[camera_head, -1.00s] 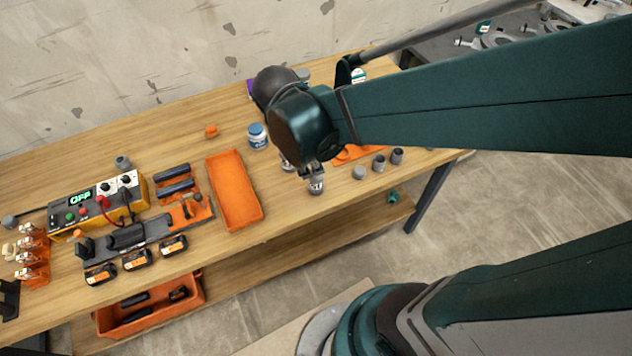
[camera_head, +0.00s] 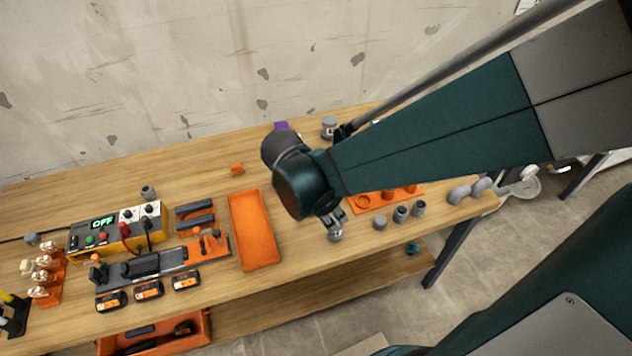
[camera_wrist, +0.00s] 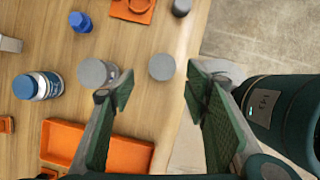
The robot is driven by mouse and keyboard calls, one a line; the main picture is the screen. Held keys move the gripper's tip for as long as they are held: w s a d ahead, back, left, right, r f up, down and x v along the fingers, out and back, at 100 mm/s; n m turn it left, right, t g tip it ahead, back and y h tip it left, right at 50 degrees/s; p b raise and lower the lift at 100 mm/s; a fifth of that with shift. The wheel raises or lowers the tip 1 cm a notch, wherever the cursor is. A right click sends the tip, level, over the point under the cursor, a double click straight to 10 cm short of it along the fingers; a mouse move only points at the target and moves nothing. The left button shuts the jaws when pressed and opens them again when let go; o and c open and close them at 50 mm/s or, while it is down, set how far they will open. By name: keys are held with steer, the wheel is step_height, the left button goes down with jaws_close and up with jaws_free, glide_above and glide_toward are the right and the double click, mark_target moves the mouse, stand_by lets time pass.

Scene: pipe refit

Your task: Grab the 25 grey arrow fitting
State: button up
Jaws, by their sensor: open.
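Several grey fittings stand along the right front of the bench in the head view: a short one (camera_head: 380,223), a middle one (camera_head: 400,214) and a right one (camera_head: 419,208). No arrow or number is readable on them, so I cannot tell which is the 25. My gripper (camera_head: 333,225) hangs just left of them. In the wrist view my gripper (camera_wrist: 160,85) is open and empty. A round grey piece (camera_wrist: 162,67) shows between and beyond its fingertips, apart from them. Another grey round piece (camera_wrist: 92,72) lies left of it, partly behind the left finger.
An orange tray (camera_head: 236,211) lies left of my gripper; an orange holder (camera_head: 362,203) is behind the fittings. Grey elbows (camera_head: 459,194) sit near the right end. The wrist view shows a blue-labelled jar (camera_wrist: 28,87) and blue bottle (camera_wrist: 81,21). The bench's front edge is close.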

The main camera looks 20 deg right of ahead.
mark_target(335, 220)
steer(key=shift+b+x, duration=0.35)
steer(key=shift+x, duration=0.95)
steer(key=shift+s+b+x, duration=0.2)
steer(key=shift+b+x, duration=0.8)
steer(key=shift+x, duration=1.6)
steer(key=shift+c, duration=0.6)
steer(key=c, duration=0.9)
